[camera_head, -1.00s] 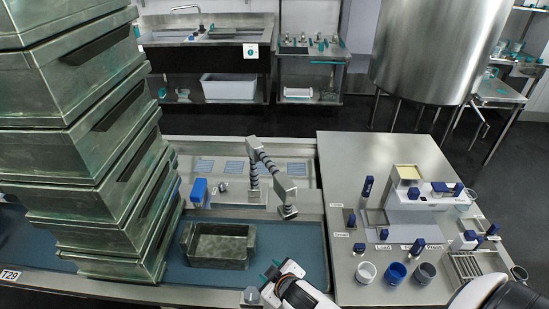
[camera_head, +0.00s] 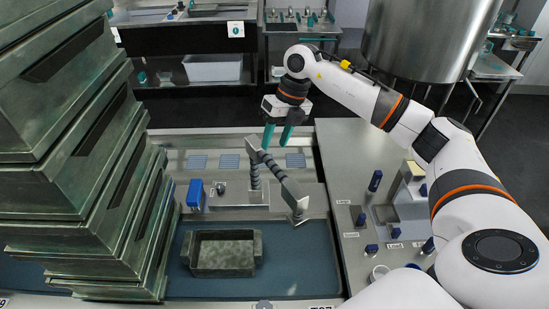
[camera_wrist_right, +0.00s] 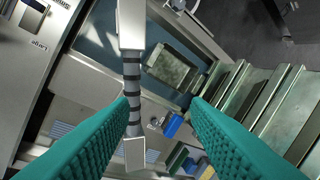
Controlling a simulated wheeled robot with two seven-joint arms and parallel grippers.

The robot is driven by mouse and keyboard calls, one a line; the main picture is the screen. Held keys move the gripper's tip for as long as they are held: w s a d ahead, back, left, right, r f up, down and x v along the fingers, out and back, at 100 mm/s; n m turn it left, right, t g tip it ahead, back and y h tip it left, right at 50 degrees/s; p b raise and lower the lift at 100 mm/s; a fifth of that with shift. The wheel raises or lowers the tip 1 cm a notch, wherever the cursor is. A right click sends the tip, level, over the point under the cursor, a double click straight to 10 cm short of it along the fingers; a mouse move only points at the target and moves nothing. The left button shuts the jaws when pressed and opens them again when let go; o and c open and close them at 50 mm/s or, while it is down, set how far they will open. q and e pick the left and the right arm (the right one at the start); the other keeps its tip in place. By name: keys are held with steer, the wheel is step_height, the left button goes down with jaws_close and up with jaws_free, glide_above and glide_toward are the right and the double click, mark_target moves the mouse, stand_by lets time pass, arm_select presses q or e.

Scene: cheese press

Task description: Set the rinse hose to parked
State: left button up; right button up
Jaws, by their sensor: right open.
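The rinse hose (camera_head: 270,168) is a grey jointed piece with dark ribbed bands. It rises behind the sink, bends at the top, and slopes down right to a grey block-like end above the basin. My right gripper (camera_head: 276,146) points down at the hose's upper bend from behind, with teal fingers apart. In the right wrist view the hose (camera_wrist_right: 132,75) runs lengthwise near the left finger of the open gripper (camera_wrist_right: 161,103). Whether they touch I cannot tell. Nothing shows held. My left gripper is out of view.
A metal tub (camera_head: 223,266) stands in the blue-floored basin (camera_head: 300,265). A blue item (camera_head: 194,194) is on the ledge left of the hose. Stacked metal crates (camera_head: 70,170) rise at left. The right counter (camera_head: 340,150) holds several blue-handled items.

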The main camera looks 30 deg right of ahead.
mark_target(279, 170)
steer(key=shift+h, duration=0.7)
steer(key=f, duration=0.3)
steer(key=f+p, duration=0.1)
steer(key=f, duration=0.3)
steer(key=d+f+p, duration=0.1)
steer(key=f, duration=0.2)
steer(key=shift+s+f, duration=0.2)
steer(key=shift+s, duration=0.1)
jaws_close()
